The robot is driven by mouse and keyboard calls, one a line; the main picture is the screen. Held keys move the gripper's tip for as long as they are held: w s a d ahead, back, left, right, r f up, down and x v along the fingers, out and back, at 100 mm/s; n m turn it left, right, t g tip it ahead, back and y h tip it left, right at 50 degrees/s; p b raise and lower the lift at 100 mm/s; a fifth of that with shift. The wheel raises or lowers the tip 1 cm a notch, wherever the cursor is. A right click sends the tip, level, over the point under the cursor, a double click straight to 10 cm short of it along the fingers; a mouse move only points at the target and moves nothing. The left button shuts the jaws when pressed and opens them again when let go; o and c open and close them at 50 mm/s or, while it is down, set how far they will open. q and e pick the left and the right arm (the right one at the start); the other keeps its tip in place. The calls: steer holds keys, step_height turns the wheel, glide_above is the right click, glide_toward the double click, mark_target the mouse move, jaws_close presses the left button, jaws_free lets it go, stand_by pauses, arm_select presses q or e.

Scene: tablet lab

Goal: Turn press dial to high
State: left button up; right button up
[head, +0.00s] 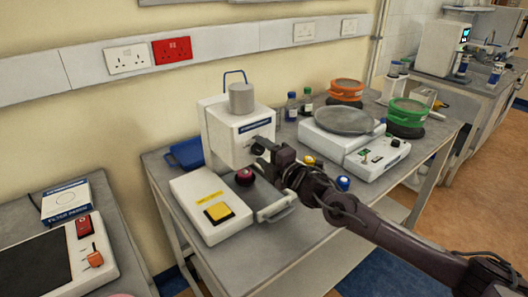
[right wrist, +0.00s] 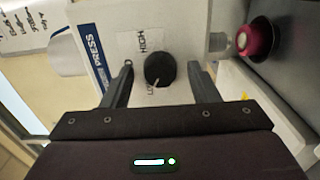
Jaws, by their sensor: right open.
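The press (head: 238,135) is a white machine with a grey cylinder on top, standing on the grey bench. Its black round dial (right wrist: 160,69) shows on the front panel in the right wrist view, between printed HIGH and LOW labels. A small pale mark on the dial appears to be on the LOW side. My right gripper (head: 262,153) is at the press front. In the right wrist view its open fingers stand on either side of the dial, with a gap on both sides. In the head view the gripper partly hides the dial area. My left gripper is out of view.
A metal handle (head: 277,207) sticks out in front.

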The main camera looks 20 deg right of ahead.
steer(key=c, duration=1)
steer(key=shift+o, duration=0.2)
